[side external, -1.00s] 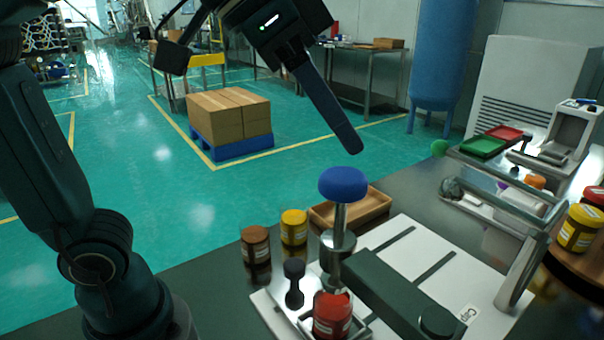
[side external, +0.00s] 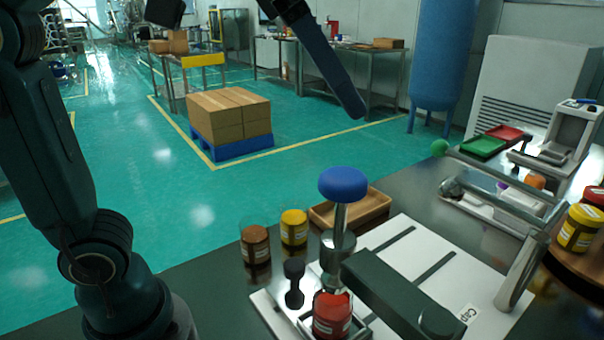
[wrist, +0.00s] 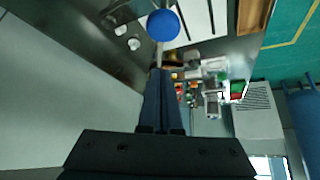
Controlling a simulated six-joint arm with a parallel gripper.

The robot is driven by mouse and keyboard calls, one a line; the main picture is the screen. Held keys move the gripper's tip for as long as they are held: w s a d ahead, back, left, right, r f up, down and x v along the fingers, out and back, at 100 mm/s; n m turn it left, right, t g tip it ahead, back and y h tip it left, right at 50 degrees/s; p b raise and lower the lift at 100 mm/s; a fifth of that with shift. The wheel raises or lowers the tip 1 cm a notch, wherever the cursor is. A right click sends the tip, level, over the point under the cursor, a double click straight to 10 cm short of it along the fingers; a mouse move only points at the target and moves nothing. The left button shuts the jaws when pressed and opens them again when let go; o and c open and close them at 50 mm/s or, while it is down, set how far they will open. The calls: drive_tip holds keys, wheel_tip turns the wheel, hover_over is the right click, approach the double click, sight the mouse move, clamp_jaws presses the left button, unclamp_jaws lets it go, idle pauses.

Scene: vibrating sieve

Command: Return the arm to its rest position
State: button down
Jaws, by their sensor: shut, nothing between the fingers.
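My gripper (side external: 352,108) hangs in the upper middle of the side external view, above and behind the bench, with only its dark fingers and part of its body in frame. In the wrist view my gripper (wrist: 161,72) shows two dark fingers lying together, shut with nothing between them. The blue round knob (side external: 343,183) stands on a metal post below the fingers and apart from them. It also shows in the wrist view (wrist: 163,25), beyond the fingertips.
Green (side external: 483,147) and red trays lie at the right. The air around my gripper is clear.

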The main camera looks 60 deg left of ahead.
drive_tip(key=shift+a+r, duration=0.2)
drive_tip(key=s+a+f+n+y, duration=0.1)
drive_tip(key=s+a+f+n, duration=0.2)
drive_tip(key=f, duration=0.6)
drive_tip(key=s+a+f+n+y, duration=0.2)
drive_tip(key=s+a+f+n, duration=0.1)
drive_tip(key=f, duration=0.7)
drive_tip(key=s+a, duration=0.1)
drive_tip(key=a, duration=0.1)
drive_tip(key=shift+s+a, duration=0.3)
drive_tip(key=shift+a, duration=0.1)
